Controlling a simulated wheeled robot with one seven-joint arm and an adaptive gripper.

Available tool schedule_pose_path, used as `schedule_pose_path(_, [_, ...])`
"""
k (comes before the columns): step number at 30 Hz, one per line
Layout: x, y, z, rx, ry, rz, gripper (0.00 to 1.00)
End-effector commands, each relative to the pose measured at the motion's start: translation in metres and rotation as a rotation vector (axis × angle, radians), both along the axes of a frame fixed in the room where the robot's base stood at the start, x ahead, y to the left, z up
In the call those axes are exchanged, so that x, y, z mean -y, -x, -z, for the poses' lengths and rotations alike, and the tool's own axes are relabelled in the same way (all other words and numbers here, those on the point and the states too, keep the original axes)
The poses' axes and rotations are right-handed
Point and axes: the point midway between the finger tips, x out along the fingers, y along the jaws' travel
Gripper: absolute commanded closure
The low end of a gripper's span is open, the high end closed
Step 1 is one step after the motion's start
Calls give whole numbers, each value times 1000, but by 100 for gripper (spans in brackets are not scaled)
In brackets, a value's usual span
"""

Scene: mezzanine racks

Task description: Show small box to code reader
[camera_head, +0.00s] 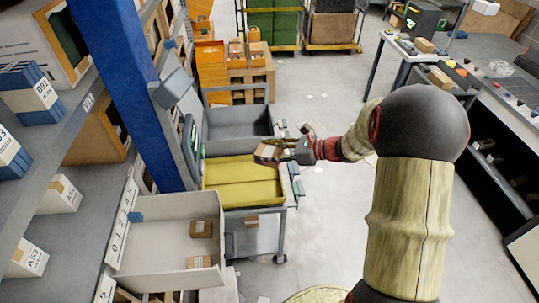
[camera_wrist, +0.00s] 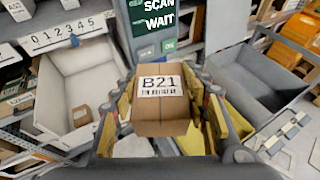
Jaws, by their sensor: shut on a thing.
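The small box (camera_wrist: 160,105) is brown cardboard with a white label reading B21 and a barcode. In the wrist view it sits between the two fingers of my gripper (camera_wrist: 165,110), which is shut on it. In the head view my gripper (camera_head: 285,149) holds the box (camera_head: 267,152) above the cart with the yellow lining. In the head view a dark device with a green edge (camera_head: 190,140), seemingly the reader, is on the blue post left of my gripper, apart from the box.
A white bin (camera_head: 160,235) with small brown boxes stands at front left. A grey tray (camera_head: 238,125) and a yellow-lined tray (camera_head: 242,183) sit on a cart. Shelves (camera_head: 50,120) line the left; a workbench (camera_head: 500,95) is at right. The floor between is mostly clear.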

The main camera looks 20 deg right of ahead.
Motion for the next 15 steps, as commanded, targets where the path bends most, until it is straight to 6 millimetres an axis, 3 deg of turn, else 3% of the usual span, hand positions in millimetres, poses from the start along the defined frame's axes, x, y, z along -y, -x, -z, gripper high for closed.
schedule_pose_path(15, [-64,-20,-7,1,0,-4,82])
